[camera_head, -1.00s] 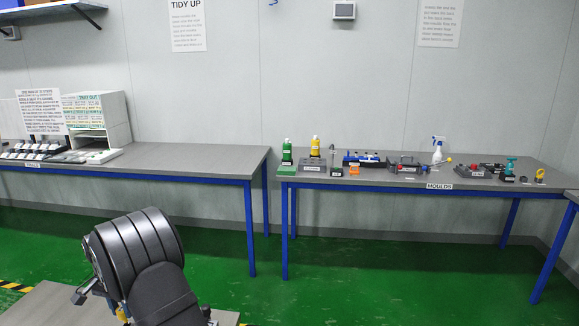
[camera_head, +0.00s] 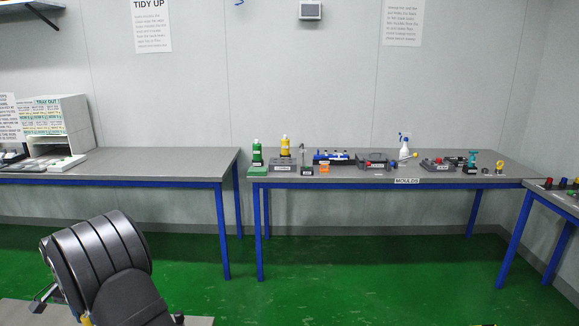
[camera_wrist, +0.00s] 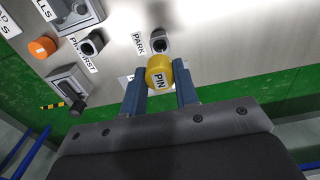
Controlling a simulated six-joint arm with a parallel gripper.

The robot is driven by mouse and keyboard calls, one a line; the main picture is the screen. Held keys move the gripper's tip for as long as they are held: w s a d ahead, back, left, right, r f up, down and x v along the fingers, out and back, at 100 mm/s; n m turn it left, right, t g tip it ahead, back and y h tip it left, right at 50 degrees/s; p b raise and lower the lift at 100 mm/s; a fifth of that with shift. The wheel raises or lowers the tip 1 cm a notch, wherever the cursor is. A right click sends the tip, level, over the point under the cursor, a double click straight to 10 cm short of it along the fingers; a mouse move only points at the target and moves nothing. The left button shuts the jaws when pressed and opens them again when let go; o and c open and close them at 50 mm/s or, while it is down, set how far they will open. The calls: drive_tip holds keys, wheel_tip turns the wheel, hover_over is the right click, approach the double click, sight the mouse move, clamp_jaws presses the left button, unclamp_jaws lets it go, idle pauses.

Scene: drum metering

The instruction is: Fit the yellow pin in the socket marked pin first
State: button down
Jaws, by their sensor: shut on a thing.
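The yellow pin (camera_wrist: 158,68), with a PIN label on it, is between the two blue fingers of my gripper (camera_wrist: 160,82) in the wrist view. My gripper is shut on it. The socket marked pin first (camera_wrist: 91,45) is a grey ring with a dark hole, up and left of the pin and apart from it. A similar socket marked PARK (camera_wrist: 160,43) is just beyond the pin. Whether the pin's far end touches anything is hidden.
In the wrist view, an orange knob (camera_wrist: 42,47) and a grey block with a black handle (camera_wrist: 70,85) are at the left of the metal panel (camera_wrist: 225,35). In the head view, a table marked MOULDS (camera_head: 340,177) and a left table (camera_head: 160,160) stand along the wall.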

drive_tip(key=shift+r, duration=2)
drive_tip(key=s+d, duration=0.2)
drive_tip(key=d, duration=0.9)
drive_tip(key=shift+s+d+f, duration=0.3)
drive_tip(key=shift+s+f, duration=0.05)
drive_tip(key=shift+f, duration=0.05)
drive_tip(key=shift+f, duration=0.15)
drive_tip(key=shift+f, duration=2.75)
drive_tip(key=shift+f, duration=1.6)
